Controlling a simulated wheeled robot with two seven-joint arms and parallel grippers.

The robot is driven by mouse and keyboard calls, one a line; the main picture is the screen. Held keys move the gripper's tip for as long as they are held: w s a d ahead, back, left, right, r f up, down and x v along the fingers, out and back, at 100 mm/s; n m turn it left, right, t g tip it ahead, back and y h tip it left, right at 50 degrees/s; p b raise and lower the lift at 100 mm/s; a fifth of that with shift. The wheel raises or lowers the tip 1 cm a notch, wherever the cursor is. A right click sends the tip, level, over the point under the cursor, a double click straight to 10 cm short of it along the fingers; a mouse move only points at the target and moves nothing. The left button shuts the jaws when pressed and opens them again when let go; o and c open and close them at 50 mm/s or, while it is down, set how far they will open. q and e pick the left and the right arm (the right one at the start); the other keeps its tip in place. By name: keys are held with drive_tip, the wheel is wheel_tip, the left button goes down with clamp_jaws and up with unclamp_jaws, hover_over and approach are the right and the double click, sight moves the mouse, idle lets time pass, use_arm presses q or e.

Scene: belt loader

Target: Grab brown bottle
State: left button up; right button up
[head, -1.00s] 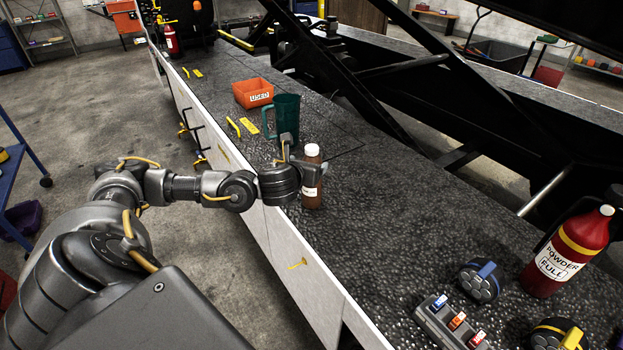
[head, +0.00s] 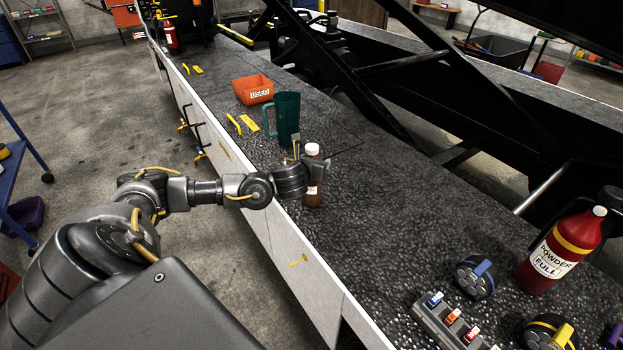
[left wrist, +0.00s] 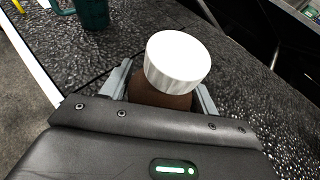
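The brown bottle (head: 313,190) with a white cap stands upright on the dark textured bench top. In the left wrist view the bottle (left wrist: 160,92) sits between the two fingers, its white cap toward the camera. My left gripper (head: 310,160) is around the bottle, with one finger on each side. In the left wrist view the fingers of the left gripper (left wrist: 163,88) look open, with small gaps beside the bottle; contact cannot be made out. My right gripper is not in view.
A green mug (head: 286,118) stands just behind the bottle, with an orange bin (head: 253,90) farther back. A red extinguisher (head: 560,252), a grey holder (head: 449,320) and round black items (head: 477,277) are at the right. The bench between is clear.

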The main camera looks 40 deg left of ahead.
use_arm(q)
drive_tip(key=shift+r, duration=0.15)
drive_tip(key=c, duration=1)
